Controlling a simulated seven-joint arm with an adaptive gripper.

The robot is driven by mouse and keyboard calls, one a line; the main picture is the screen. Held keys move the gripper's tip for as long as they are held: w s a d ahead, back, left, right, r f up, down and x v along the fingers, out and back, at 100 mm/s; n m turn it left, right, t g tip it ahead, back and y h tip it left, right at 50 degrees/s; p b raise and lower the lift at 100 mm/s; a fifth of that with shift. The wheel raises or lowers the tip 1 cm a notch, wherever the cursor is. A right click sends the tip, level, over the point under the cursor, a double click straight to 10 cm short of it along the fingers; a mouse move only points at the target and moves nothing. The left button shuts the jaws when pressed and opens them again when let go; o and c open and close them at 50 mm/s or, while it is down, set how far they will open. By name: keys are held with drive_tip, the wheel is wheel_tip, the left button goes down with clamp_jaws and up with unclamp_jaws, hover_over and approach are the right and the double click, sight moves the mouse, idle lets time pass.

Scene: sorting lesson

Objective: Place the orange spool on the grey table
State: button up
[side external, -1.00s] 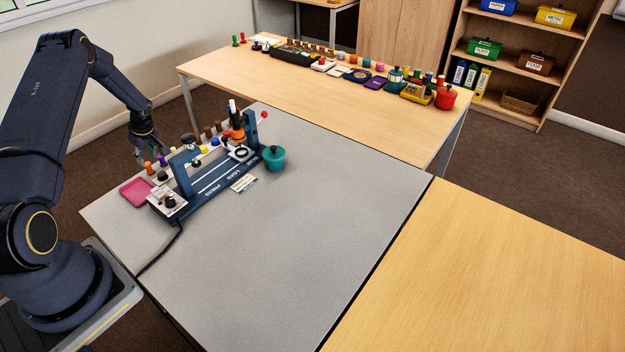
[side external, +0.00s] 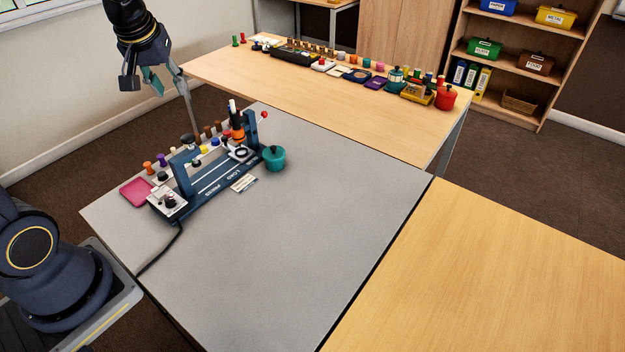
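A small orange spool-shaped piece (side external: 148,168) stands at the back left edge of the grey table (side external: 290,240), at the left end of a row of small coloured pieces. An orange band (side external: 237,136) also shows on the upright stack of the blue press fixture. My gripper (side external: 155,86) hangs in the air above and behind the table's back left edge, well clear of the pieces. Its teal fingers are seen from the side. Whether they are apart is too small to tell, and nothing is clearly seen between them.
The blue press fixture (side external: 212,180) stands at the grey table's back, with a pink tray (side external: 136,191) left of it and a teal pot (side external: 274,158) right. A cable (side external: 163,250) runs to the left edge. The table's front and middle are clear.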

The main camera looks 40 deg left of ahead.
drive_tip(key=s+d+r+m+t+h, duration=0.2)
drive_tip(key=s+d+m, duration=0.6)
drive_tip(key=s+d, duration=0.5)
drive_tip(key=shift+d+h, duration=0.45)
drive_tip(key=shift+h, duration=0.05)
drive_tip(key=shift+s, duration=0.1)
